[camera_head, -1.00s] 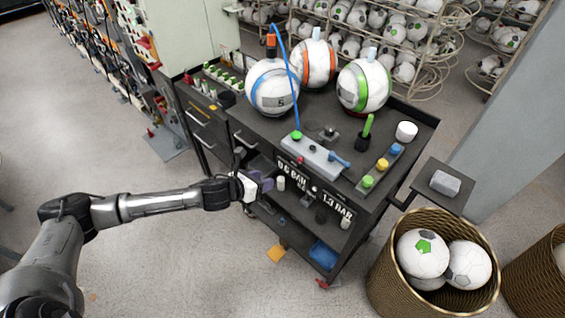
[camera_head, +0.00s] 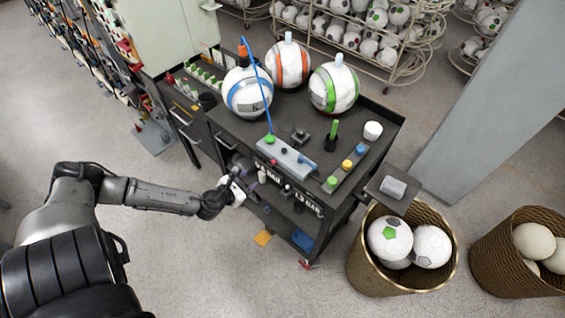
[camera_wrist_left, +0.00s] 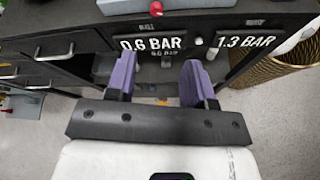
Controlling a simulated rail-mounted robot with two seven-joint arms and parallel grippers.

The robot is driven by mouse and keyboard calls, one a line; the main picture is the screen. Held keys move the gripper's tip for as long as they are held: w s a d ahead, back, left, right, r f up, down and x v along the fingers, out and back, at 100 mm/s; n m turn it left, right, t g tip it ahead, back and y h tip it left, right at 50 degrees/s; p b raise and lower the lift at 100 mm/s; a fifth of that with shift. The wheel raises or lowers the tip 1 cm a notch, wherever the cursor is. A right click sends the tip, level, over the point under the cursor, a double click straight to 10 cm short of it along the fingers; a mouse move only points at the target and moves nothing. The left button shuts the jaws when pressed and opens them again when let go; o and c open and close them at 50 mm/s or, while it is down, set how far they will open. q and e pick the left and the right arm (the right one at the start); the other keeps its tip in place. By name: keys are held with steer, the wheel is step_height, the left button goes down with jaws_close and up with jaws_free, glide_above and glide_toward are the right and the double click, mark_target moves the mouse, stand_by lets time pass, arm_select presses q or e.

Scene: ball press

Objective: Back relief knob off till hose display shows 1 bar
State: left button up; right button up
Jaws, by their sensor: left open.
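The grey press box (camera_head: 286,157) stands on the dark cart top (camera_head: 227,117), with a green cap, a red knob (camera_head: 284,151) and a blue lever. The red knob also shows at the top of the left wrist view (camera_wrist_left: 144,3). Below, the cart front reads 0.6 BAR (camera_wrist_left: 151,44) on the left and 1.3 BAR (camera_wrist_left: 246,41) on the right; their small labels are blurred. A small pale knob (camera_wrist_left: 198,41) sits between them; I cannot tell which knob is the relief. My left gripper (camera_wrist_left: 160,82) is open and empty, its purple fingers below and before the displays.
A blue hose (camera_head: 260,85) runs from the box to a blue-banded ball (camera_head: 247,93). Two more balls stand behind. A button strip (camera_head: 346,168) and a side shelf (camera_head: 386,200) lie right. Baskets of balls (camera_head: 364,265) stand beyond.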

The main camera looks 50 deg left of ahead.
arm_select(q)
steer(key=n, duration=0.1)
glide_toward(272, 163)
steer(key=x, duration=0.8)
steer(key=shift+w+r, duration=0.1)
stand_by(0.3)
jaws_close()
